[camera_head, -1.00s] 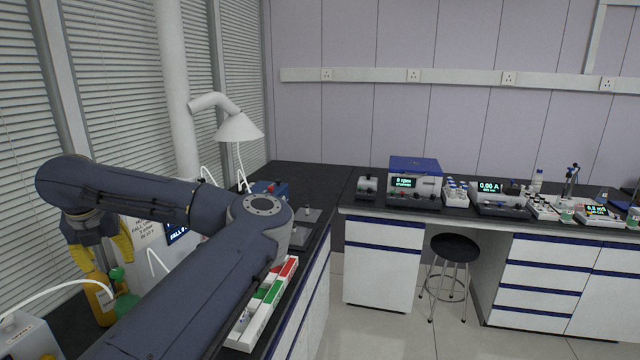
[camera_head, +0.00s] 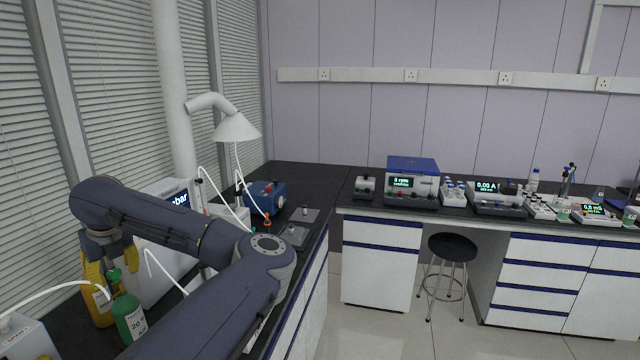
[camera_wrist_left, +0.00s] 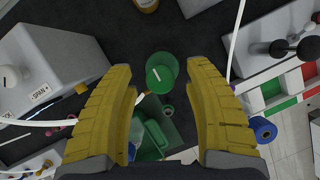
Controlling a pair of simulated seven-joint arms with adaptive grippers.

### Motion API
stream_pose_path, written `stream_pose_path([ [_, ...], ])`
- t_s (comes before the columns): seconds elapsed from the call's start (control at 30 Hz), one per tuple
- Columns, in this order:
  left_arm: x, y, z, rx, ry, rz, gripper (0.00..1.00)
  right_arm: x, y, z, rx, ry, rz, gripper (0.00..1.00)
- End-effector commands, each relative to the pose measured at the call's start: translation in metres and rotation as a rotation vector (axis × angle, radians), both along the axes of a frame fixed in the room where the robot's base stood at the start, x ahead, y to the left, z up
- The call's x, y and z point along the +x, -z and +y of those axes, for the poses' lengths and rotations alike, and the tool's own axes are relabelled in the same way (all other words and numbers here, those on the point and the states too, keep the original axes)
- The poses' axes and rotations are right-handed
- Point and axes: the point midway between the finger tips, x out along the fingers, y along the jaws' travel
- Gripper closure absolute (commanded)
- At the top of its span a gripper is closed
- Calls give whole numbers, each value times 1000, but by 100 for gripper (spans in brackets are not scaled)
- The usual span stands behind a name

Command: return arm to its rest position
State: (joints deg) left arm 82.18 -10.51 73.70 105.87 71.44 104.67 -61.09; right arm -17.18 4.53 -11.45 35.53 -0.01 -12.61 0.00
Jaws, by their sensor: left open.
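A yellow-orange bottle (camera_head: 97,305) stands behind the green one. My right gripper is not in view.
A white unit with a blue display (camera_head: 178,200) stands behind my forearm. A blue device (camera_head: 264,198) and grey plates (camera_head: 293,235) lie further along the bench. A stool (camera_head: 452,248) stands at the back bench. The floor at centre is clear.

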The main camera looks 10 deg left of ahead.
Motion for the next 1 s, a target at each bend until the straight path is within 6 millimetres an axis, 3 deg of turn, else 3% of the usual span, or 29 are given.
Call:
stream_pose_path([
  [1.0,3,0,0,0,-678,1,48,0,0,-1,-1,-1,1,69],
])
